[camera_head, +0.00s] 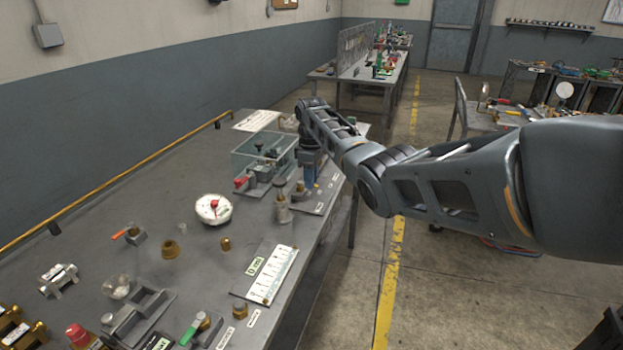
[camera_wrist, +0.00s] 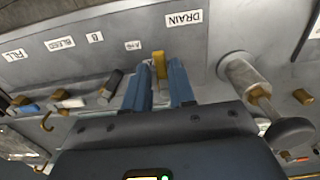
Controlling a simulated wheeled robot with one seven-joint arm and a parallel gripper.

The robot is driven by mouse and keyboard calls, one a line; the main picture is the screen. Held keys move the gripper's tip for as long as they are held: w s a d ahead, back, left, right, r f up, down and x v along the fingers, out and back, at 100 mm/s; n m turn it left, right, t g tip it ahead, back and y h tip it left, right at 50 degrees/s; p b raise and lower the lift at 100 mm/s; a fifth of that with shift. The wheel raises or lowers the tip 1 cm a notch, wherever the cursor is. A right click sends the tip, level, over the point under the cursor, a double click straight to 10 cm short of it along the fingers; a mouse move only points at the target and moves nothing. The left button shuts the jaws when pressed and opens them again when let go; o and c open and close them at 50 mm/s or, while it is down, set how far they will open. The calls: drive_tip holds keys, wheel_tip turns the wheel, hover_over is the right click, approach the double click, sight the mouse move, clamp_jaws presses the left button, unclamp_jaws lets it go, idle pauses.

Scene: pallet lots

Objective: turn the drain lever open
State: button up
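The yellow drain lever (camera_wrist: 160,66) stands out from a grey panel in the wrist view, below the DRAIN label (camera_wrist: 184,18), which appears upside down. My gripper (camera_wrist: 160,72) has its blue fingers on either side of the lever. The gap between the fingertips is about as wide as the lever, and I cannot tell whether they press on it. In the head view my gripper (camera_head: 308,160) points down at the far right end of the bench, and the lever is hidden there.
A grey cylindrical fitting with a round knob (camera_wrist: 262,95) is close to the right of my gripper. Several more levers, such as a dark one (camera_wrist: 112,82), line the panel to the left.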

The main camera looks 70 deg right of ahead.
drive_tip(key=shift+o, duration=1.3)
wheel_tip(320, 180, up, 8)
drive_tip(key=b, duration=0.1)
drive_tip(key=shift+f, duration=0.15)
drive_tip(key=shift+s, duration=0.15)
